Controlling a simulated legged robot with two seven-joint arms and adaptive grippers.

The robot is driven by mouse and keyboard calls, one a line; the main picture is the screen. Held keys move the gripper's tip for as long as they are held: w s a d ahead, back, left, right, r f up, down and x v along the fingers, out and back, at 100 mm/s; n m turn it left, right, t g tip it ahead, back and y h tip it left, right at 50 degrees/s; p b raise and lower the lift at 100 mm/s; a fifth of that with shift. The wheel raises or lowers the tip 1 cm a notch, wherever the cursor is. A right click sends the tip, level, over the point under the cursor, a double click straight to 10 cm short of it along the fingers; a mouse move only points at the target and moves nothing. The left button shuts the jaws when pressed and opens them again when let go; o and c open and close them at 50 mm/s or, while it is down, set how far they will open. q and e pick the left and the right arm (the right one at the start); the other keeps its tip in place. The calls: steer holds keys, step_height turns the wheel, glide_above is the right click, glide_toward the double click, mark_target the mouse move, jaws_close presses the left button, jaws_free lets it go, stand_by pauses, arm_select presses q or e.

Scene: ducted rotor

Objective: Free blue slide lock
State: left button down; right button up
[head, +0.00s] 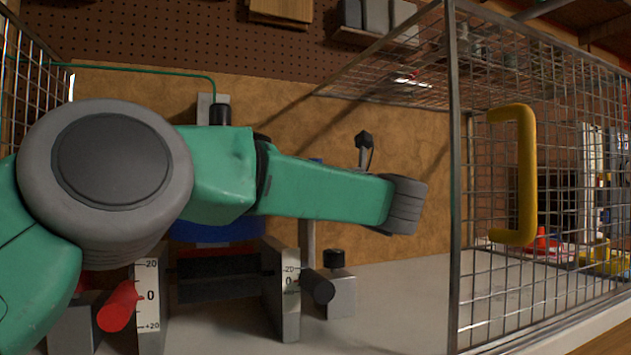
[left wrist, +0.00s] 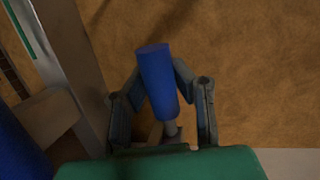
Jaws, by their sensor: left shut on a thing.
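In the left wrist view, the blue slide lock handle (left wrist: 158,82) is a blue cylinder on a short metal stem, tilted slightly. My left gripper (left wrist: 160,72) has a finger on each side of the handle and is shut on it. In the head view my green left arm crosses from the left and hides the fingers. A small patch of blue (head: 315,161) shows just above the arm; I cannot tell whether it is the same handle. My right gripper is in neither view.
A wire mesh guard door (head: 500,190) with a yellow handle (head: 526,175) stands open at the right. Below my arm are a blue round part (head: 215,235), two scale plates marked 0 (head: 150,290), a red cylinder (head: 119,306) and a black knob (head: 318,287).

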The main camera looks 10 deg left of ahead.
arm_select(q)
steer(key=c, duration=1.3)
jaws_free()
steer(key=shift+d, duration=0.15)
steer(key=shift+r, duration=0.1)
step_height(320, 180, up, 10)
steer(key=shift+w+d+f, duration=0.1)
steer(key=shift+f, duration=0.05)
